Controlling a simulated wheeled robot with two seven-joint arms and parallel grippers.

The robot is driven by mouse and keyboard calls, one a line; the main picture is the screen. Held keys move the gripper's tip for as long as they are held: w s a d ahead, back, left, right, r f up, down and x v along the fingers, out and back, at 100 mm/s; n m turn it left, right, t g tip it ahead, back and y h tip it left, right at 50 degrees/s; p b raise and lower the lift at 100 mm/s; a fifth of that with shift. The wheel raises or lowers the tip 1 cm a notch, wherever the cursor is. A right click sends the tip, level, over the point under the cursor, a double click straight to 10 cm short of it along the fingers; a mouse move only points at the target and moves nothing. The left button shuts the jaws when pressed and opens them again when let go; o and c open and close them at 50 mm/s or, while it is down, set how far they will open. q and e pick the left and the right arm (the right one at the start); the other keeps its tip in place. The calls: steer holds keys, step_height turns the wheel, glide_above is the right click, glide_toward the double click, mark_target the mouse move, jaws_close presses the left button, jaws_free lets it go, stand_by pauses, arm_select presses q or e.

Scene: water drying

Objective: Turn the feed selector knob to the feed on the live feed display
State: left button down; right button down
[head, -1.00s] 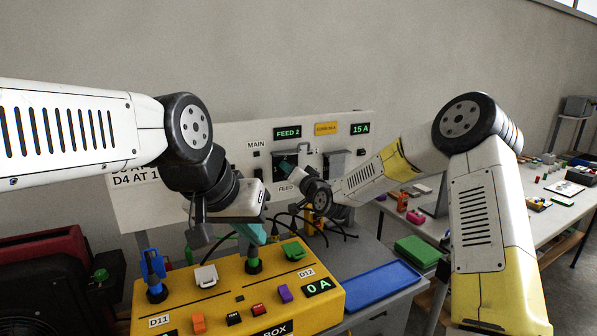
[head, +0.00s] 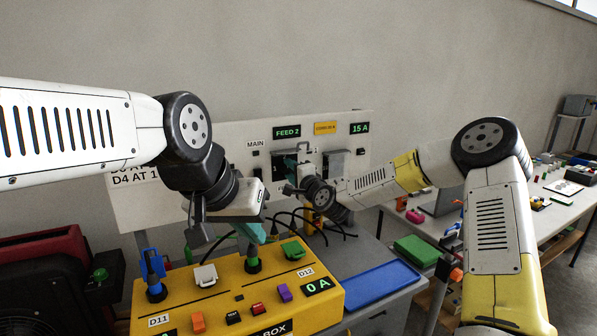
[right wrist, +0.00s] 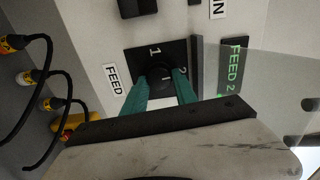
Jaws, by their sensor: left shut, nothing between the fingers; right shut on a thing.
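The live feed display (head: 287,132) on the upright panel reads FEED 2 in green; it also shows in the right wrist view (right wrist: 234,70). The dark feed selector knob (right wrist: 160,77) sits on a black plate marked 1 and 2, beside a FEED label (right wrist: 113,79). My right gripper (right wrist: 161,82) is shut on the knob, with a teal finger on each side. I cannot tell which number its mark points to. In the head view my right wrist largely hides the knob. My left gripper (head: 258,236) is shut and empty above the yellow box.
The yellow box (head: 220,290) carries switches, buttons and a 0 A readout (head: 318,286). Black cables hang below the panel (head: 240,160). A blue tray (head: 375,286) lies right of the box. A white table (head: 560,205) with small parts stands at right.

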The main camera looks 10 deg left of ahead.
steer(key=shift+f+m, duration=0.1)
steer(key=shift+m, duration=0.4)
steer(key=c, duration=1)
jaws_free()
steer(key=shift+s, duration=0.1)
steer(key=v, duration=0.7)
steer(key=shift+s+d, duration=0.25)
steer(key=shift+s, duration=0.05)
